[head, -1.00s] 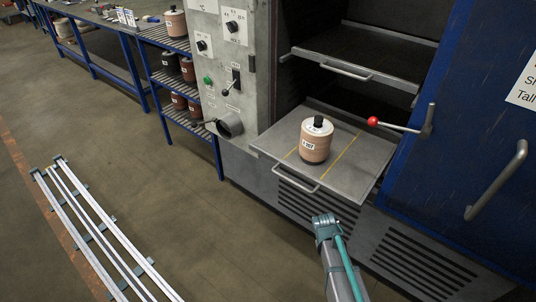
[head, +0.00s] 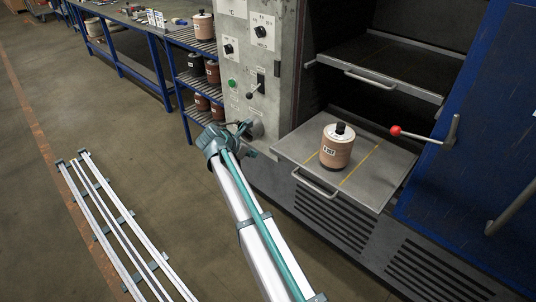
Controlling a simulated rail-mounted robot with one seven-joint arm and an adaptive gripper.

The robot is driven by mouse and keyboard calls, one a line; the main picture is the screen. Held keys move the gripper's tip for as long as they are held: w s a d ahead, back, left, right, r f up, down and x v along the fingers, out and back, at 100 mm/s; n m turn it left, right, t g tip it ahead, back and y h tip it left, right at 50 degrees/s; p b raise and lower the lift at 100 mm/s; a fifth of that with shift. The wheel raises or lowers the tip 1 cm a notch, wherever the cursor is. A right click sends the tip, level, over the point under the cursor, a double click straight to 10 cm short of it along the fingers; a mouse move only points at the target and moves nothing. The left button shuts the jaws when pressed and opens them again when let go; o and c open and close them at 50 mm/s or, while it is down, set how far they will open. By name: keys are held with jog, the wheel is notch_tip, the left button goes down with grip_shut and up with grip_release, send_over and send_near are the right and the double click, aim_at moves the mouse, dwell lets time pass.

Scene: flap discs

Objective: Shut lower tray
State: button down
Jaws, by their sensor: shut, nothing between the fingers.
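The lower tray (head: 370,183) is a grey metal shelf sticking out of the oven's front at the lower opening. Its bar handle (head: 314,184) is on its front edge. A tan stack of discs with a black top (head: 337,146) stands upright on the tray, between yellow lines. My gripper (head: 246,127) is left of the tray, in front of the control panel's lower part, and apart from the tray handle. Its fingers look closed and hold nothing. Whether it touches the panel cannot be told.
The upper tray (head: 400,62) sits above with its own handle. A red-knobbed lever (head: 396,131) is on the blue open door (head: 495,120) at right. The control panel (head: 240,75) and a rack with several disc stacks stand left. Floor rails (head: 110,215) lie at lower left.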

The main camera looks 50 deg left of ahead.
jog(key=p, duration=0.2)
send_near(276, 154)
jog(key=s+f+x, duration=0.1)
jog(key=x, duration=0.4)
jog(key=shift+w+d+n, duration=0.1)
jog(key=shift+w+n, duration=0.2)
jog(key=shift+w, duration=0.6)
